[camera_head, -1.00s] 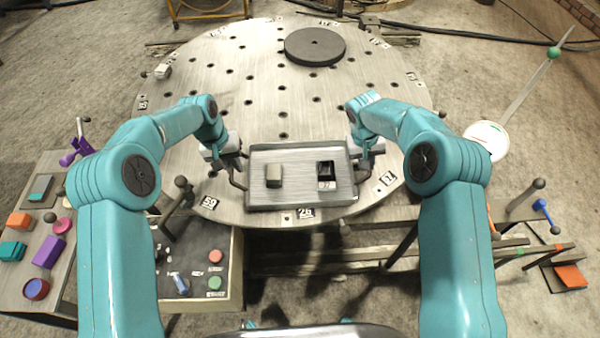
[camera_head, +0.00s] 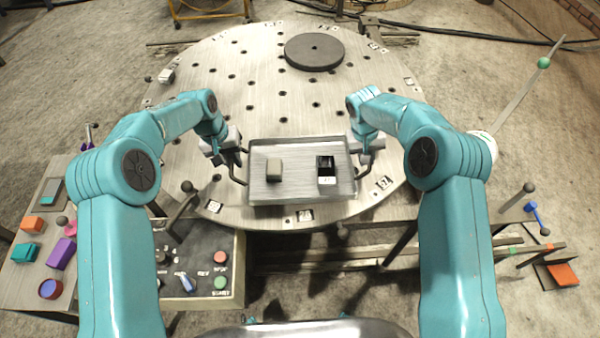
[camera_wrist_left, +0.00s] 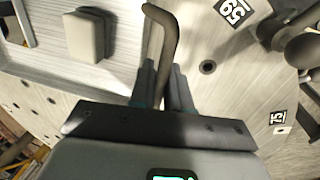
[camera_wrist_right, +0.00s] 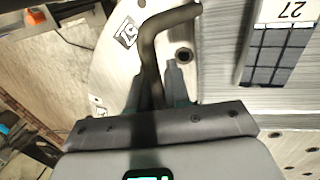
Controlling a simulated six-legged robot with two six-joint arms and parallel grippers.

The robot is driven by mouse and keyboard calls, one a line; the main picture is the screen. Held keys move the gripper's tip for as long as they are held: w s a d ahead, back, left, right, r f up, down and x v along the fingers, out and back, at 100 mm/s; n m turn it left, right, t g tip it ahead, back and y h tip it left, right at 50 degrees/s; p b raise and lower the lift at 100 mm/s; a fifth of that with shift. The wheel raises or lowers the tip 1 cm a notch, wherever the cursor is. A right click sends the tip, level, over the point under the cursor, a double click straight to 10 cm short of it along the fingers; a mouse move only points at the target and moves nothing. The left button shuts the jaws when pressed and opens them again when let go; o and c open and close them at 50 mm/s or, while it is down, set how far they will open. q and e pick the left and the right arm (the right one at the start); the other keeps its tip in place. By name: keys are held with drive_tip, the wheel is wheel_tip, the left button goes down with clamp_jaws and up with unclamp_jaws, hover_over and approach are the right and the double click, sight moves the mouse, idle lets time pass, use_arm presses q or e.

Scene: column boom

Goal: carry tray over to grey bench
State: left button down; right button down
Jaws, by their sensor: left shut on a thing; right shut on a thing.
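The tray (camera_head: 300,197) is a shallow grey metal one with a handle at each short end. It is over the near part of a round grey table; I cannot tell whether it touches. A beige block (camera_head: 274,170) and a dark block with a white label (camera_head: 326,168) are in it. My left gripper (camera_head: 234,158) is shut on the left handle, which shows in the left wrist view (camera_wrist_left: 165,35). My right gripper (camera_head: 364,155) is shut on the right handle, seen in the right wrist view (camera_wrist_right: 150,45). I cannot tell which surface is the grey bench.
The round table (camera_head: 230,90) has holes, number tags and a dark disc (camera_head: 314,51) at the back. A side table (camera_head: 22,278) at left bears coloured pieces. A control box (camera_head: 205,298) with buttons and a lever stands in front. Posts and bars are at right.

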drive_tip(key=shift+w+r, duration=0.1)
use_arm(q)
drive_tip(key=shift+s+r, duration=0.1)
idle(0.7)
